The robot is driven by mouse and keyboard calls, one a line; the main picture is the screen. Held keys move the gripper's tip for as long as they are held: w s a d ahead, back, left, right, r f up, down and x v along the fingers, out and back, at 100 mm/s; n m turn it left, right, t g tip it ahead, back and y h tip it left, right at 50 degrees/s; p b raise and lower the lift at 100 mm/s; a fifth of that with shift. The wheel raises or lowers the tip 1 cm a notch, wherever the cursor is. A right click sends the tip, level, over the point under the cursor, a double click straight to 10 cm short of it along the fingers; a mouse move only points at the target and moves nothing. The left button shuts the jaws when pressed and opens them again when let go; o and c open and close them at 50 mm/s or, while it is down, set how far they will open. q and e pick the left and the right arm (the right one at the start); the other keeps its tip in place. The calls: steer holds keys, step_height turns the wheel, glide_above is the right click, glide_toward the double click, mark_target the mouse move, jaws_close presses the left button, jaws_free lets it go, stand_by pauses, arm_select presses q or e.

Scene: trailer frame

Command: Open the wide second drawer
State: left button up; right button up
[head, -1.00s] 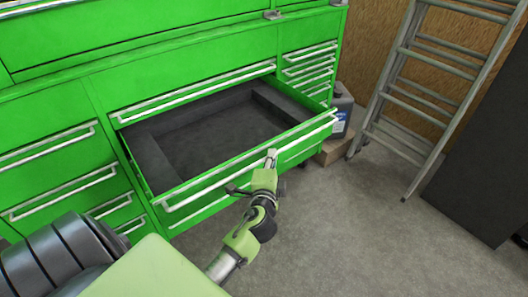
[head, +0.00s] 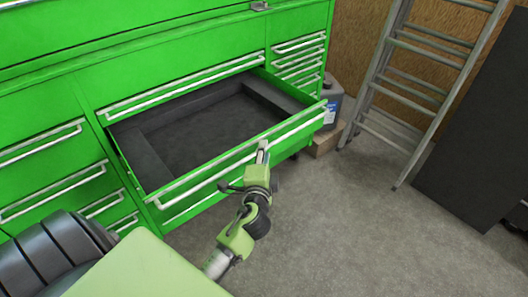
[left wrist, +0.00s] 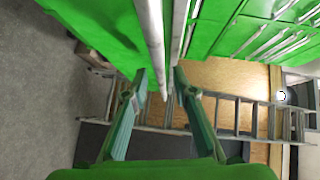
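The wide second drawer (head: 290,136) is pulled well out of the green cabinet, just below the closed wide top drawer (head: 180,82). Its dark inside looks empty. A long silver handle (head: 215,176) runs along its front. My left gripper (head: 263,147) is at the right half of this handle. In the left wrist view the two fingers of my left gripper (left wrist: 161,72) are spread, and silver bars (left wrist: 155,40) along the drawer front run into the gap between them. I cannot tell whether a finger touches the handle. My right gripper is out of view.
Narrow closed drawers (head: 300,62) are at the right of the cabinet, and more closed drawers (head: 50,150) at the left. A dark jug (head: 331,98) on a cardboard box (head: 325,139) stands by the right side. A ladder (head: 425,90) leans behind. The concrete floor (head: 350,220) in front is free.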

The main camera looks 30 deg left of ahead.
arm_select(q)
steer(key=v, duration=1.1)
steer(key=shift+s+d, duration=0.15)
steer(key=shift+s, duration=0.05)
steer(key=s+d+f+g+h, duration=0.2)
steer(key=s+d+f, duration=0.1)
steer(key=f, duration=0.8)
steer(key=s+d+f+n+g+h, duration=0.1)
steer(key=s+d+f+g+h, duration=0.15)
steer(key=f, duration=0.95)
steer(key=s+d+f+g+h, duration=0.2)
steer(key=d+f, duration=0.2)
steer(key=f, duration=0.7)
steer(key=s+f+n+g, duration=0.3)
steer(key=s+f, duration=1)
steer(key=s+a+f+n+g, duration=0.1)
steer(key=s+f, duration=0.1)
steer(key=s, duration=0.4)
steer(key=s+a+f+n+g, duration=0.1)
steer(key=s+f+n, duration=0.1)
steer(key=s, duration=0.4)
steer(key=s+a+f+n+g+h, duration=0.1)
steer(key=s+f+g, duration=0.1)
steer(key=s+f, duration=0.2)
steer(key=shift+s+f, duration=0.2)
steer(key=shift+s, duration=0.7)
